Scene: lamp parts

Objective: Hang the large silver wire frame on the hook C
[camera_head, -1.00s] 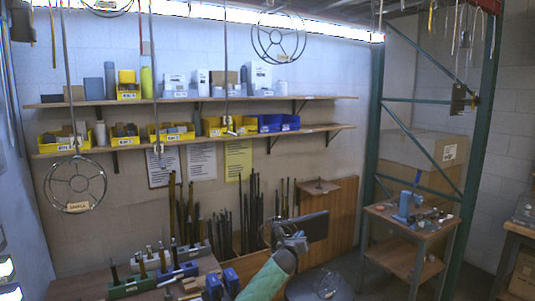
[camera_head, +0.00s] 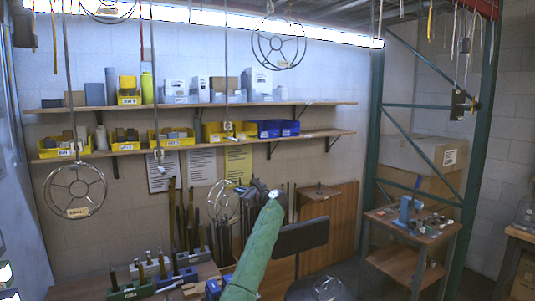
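My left arm, in a green sleeve, rises from the bottom centre. Its dark gripper (camera_head: 246,191) points left and appears shut on the rim of a silver wire frame (camera_head: 224,202), a ring with inner wires. The frame is held upright in front of the back wall, below the shelves. Thin rods hang from above; two lower ends with small fittings show, one at the left (camera_head: 159,154) and one near the middle (camera_head: 229,126). I cannot read which is hook C. My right gripper is out of view.
Tagged wire frames hang at the left (camera_head: 75,191) and upper right (camera_head: 279,50); another hangs at the top left (camera_head: 108,8). More wire (camera_head: 326,289) lies on a dark round seat. Shelves (camera_head: 200,145) hold bins. Tools and dark rods stand below.

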